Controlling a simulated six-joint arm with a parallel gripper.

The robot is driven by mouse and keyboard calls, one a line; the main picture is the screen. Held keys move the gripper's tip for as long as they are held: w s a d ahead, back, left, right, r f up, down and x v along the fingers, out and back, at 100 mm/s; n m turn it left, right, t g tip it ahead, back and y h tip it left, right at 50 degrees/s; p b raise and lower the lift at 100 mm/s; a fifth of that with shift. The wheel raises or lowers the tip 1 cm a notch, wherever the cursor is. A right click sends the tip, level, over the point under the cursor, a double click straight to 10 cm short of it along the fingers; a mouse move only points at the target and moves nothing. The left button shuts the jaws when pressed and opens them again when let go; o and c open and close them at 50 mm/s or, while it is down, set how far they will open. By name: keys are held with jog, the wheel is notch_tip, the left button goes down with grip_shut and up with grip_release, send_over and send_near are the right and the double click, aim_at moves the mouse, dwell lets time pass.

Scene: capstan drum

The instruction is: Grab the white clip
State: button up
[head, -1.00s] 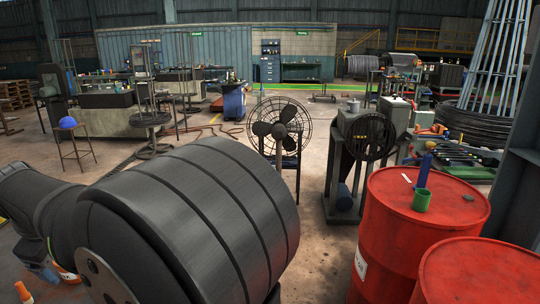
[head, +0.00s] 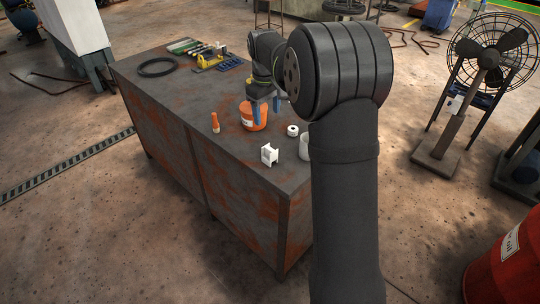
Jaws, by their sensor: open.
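The white clip (head: 269,154) is a small blocky piece with a notched side, standing on the grey, rust-stained workbench (head: 240,185) near its front right edge. Nothing shows held in the fingers.
A white ring-shaped roll (head: 292,130) and a pale cup (head: 305,147), partly hidden by my arm, stand right of the clip. An orange bottle-like item (head: 215,123) stands left. A black ring (head: 157,67) and a yellow tool (head: 208,62) lie at the back. The bench's front left is bare.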

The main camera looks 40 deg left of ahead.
aim_at(271, 155)
jog(key=shift+g, duration=0.4)
jog(key=f, duration=0.6)
jog(key=w+f, duration=0.1)
jog(key=f, duration=0.6)
jog(key=w+f, duration=0.1)
jog(key=f, duration=0.6)
jog(key=shift+a+f, duration=0.15)
jog(key=shift+a, duration=0.05)
jog(key=c, duration=1.1)
jog(key=shift+o, duration=0.2)
